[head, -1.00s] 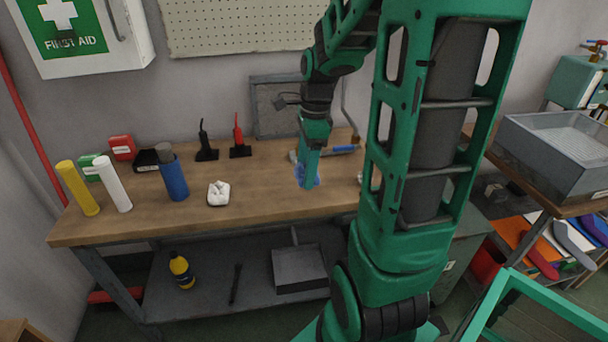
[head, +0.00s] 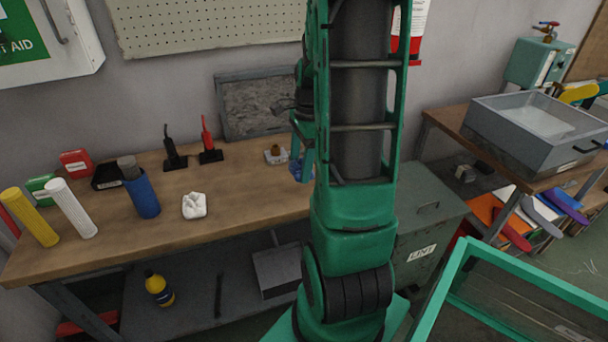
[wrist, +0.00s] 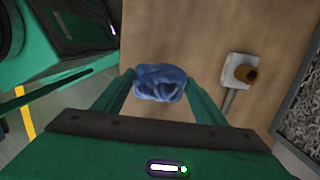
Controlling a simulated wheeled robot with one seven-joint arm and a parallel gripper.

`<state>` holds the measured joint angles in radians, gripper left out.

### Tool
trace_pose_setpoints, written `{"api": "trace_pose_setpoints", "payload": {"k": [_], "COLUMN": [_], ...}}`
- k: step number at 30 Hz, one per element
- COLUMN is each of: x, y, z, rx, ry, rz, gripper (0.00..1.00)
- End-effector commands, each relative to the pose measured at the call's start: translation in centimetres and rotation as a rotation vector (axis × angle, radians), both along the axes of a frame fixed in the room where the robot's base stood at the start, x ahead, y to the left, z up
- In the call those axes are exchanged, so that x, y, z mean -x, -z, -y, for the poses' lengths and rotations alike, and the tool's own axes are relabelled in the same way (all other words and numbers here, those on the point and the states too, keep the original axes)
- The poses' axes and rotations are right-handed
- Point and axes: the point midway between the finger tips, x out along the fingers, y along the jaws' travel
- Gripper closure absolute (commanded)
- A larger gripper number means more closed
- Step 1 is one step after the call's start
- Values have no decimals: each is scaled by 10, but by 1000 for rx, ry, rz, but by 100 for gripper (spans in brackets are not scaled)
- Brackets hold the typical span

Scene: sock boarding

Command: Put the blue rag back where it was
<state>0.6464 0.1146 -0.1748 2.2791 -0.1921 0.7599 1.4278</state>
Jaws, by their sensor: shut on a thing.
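The blue rag (wrist: 160,82) is crumpled between the two fingers of my gripper (wrist: 158,86) in the wrist view. My gripper is shut on it, above the wooden workbench (wrist: 200,30). In the head view a bit of the blue rag (head: 296,169) shows beside my arm, near the right end of the bench (head: 235,197). My arm hides most of the gripper and part of the rag there. I cannot tell how high the rag is above the bench top.
A white crumpled rag (head: 195,206), a blue cylinder (head: 142,197) and white and yellow rolls stand left on the bench. A small fixture with a brown knob (head: 276,151) is near the rag. A green bin (head: 428,215) and a grey basin (head: 535,128) are right.

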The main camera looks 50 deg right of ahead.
Motion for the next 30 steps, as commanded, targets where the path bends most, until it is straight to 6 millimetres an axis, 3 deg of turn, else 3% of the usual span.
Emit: {"api": "trace_pose_setpoints", "payload": {"k": [5,16,29,30], "x": [4,5,5,5], "y": [9,48,53,52], "z": [14,14,15,15], "rx": [1,-1,1,2], "ry": [1,0,0,0], "rz": [0,-1,0,1], "gripper": [60,60,60,26]}}
